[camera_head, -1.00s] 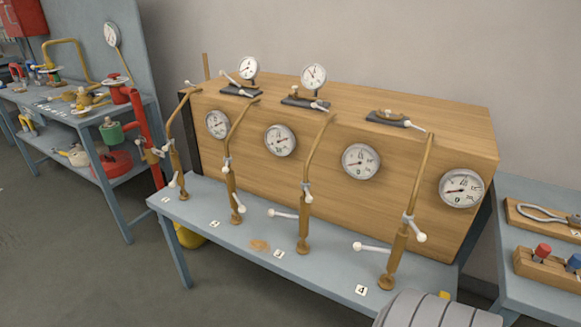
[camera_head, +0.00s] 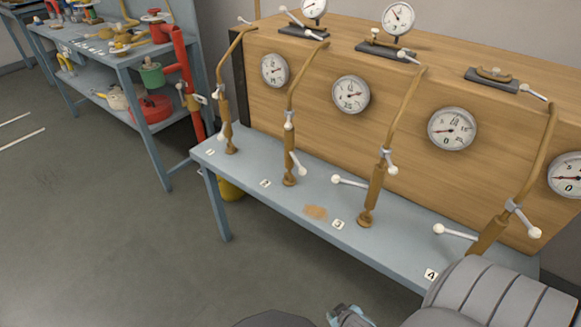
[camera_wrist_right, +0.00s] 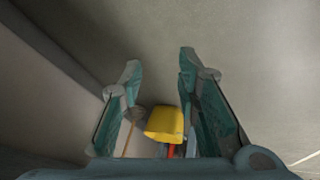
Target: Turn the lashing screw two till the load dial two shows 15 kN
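Lashing screw two (camera_head: 288,135) is the bronze rod by the label 2 (camera_head: 265,183) on the grey-blue bench. It stands upright, bends over at the top, and has a handle with white knobs. Load dial two (camera_head: 350,95) is the round white gauge to its right on the wooden block; its reading is too small to tell. My right gripper (camera_wrist_right: 160,85) is open and empty in the right wrist view, away from the screw, with a yellow thing (camera_wrist_right: 165,123) beyond its fingers. My left gripper is not in view.
Similar screws stand at labels 1 (camera_head: 210,152), 3 (camera_head: 338,224) and 4 (camera_head: 431,275). The wooden block (camera_head: 400,165) closes off the back. A tool bench (camera_head: 130,60) stands at the left. The floor (camera_head: 90,230) in front is clear.

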